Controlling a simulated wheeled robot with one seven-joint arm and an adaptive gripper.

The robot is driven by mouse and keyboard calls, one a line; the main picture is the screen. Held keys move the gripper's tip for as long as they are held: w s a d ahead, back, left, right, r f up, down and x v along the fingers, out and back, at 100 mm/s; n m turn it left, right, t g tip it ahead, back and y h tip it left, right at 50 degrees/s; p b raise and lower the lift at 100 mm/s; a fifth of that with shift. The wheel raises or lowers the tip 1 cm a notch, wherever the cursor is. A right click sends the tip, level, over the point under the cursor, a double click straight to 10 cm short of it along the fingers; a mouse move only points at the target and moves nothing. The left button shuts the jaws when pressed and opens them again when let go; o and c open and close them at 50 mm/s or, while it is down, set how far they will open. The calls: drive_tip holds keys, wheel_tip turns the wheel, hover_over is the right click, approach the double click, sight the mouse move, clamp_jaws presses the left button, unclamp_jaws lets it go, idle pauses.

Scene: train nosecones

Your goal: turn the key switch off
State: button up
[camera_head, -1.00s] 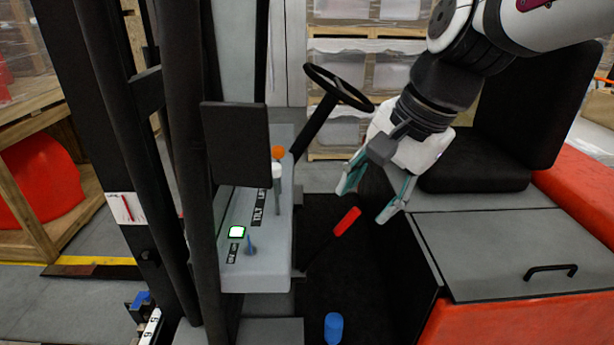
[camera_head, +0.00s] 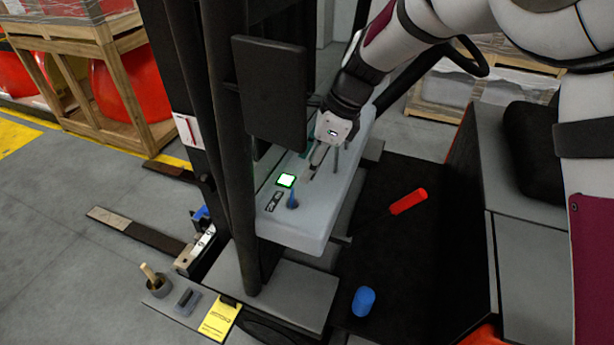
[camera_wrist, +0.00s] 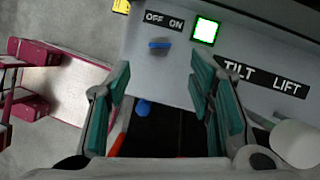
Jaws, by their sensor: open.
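The key switch is a small blue key (camera_head: 292,200) standing near the front end of the light grey console (camera_head: 310,236). In the wrist view the blue key (camera_wrist: 159,46) lies crosswise just below the OFF/ON label (camera_wrist: 165,20), beside a lit screen with a green edge (camera_wrist: 205,31). My gripper (camera_head: 314,158) is over the console, behind the key in the head view, and apart from it. In the wrist view my gripper (camera_wrist: 162,85) shows two spread teal fingers with nothing between them; the key appears beyond the tips. The gripper body partly hides the console's rear.
A dark upright panel (camera_head: 270,92) and mast stand close left of my gripper. TILT and LIFT labels (camera_wrist: 262,77) and a white knob (camera_wrist: 297,143) are on the right in the wrist view. A red-handled lever (camera_head: 409,201) and blue cylinder (camera_head: 364,300) are low beside the console.

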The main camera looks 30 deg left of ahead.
sight(292, 192)
drive_tip(key=p+x, duration=0.1)
drive_tip(key=x, duration=1)
drive_tip(key=shift+w+f, duration=0.1)
clamp_jaws()
